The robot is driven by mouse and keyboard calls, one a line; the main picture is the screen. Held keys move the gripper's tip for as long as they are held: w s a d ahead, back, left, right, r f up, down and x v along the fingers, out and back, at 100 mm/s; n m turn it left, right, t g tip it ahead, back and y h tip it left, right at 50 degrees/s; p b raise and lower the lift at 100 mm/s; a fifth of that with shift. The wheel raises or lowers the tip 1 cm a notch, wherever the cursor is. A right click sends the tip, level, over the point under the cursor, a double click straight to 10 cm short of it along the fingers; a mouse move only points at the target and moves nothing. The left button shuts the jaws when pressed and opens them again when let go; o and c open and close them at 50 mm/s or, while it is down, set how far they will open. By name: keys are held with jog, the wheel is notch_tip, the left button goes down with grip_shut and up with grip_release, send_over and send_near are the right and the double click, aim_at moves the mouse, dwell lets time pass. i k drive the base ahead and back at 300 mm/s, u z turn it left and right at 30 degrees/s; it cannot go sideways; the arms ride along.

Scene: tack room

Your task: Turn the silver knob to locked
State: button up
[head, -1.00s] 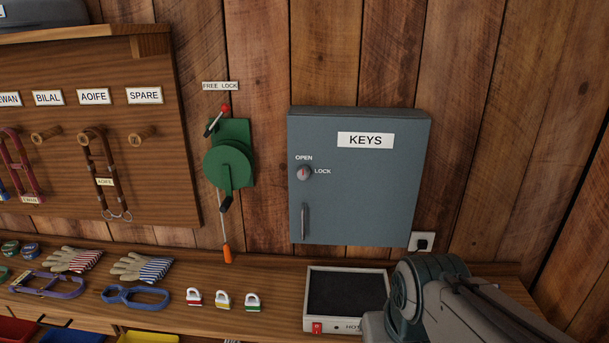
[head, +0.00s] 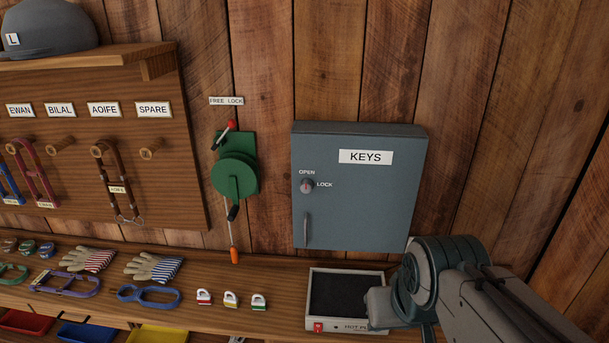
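The silver knob (head: 307,186) is on the left side of the door of a grey-blue key cabinet (head: 365,215) fixed to the wall. OPEN is printed above the knob and LOCK to its right. A red mark on the knob appears to point up, toward OPEN. A vertical handle (head: 307,230) is below the knob, and the door looks closed. My arm shows at the lower right, in front of the shelf and apart from the cabinet. My gripper is not in view.
A hot plate (head: 346,327) with a red switch stands on the shelf (head: 190,318) below the cabinet. Several small padlocks (head: 231,300) sit left of it. A green winch (head: 236,175) hangs left of the cabinet. A socket with a plug was partly behind my arm. The wall before the cabinet is clear.

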aim_at(306, 184)
jog(key=z, duration=1.25)
jog(key=i, duration=0.85)
jog(key=u, duration=1.7)
